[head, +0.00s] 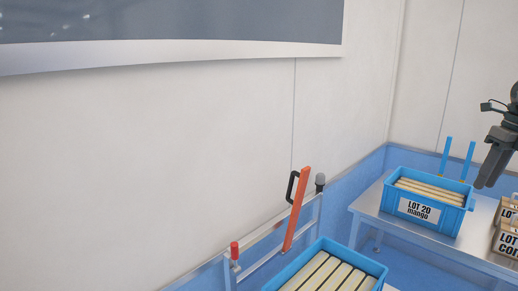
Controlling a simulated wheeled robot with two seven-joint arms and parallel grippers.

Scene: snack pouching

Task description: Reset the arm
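My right gripper (483,182) shows at the right edge of the head view. Much of the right arm is cut off by the frame edge. My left gripper and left arm are not in view.
The mango crate stands on a metal table (367,205) with boxes (506,243) to its right. Another blue crate (376,268) holds pale bars at the bottom. A metal frame with an orange bar (296,210) stands beside the wall.

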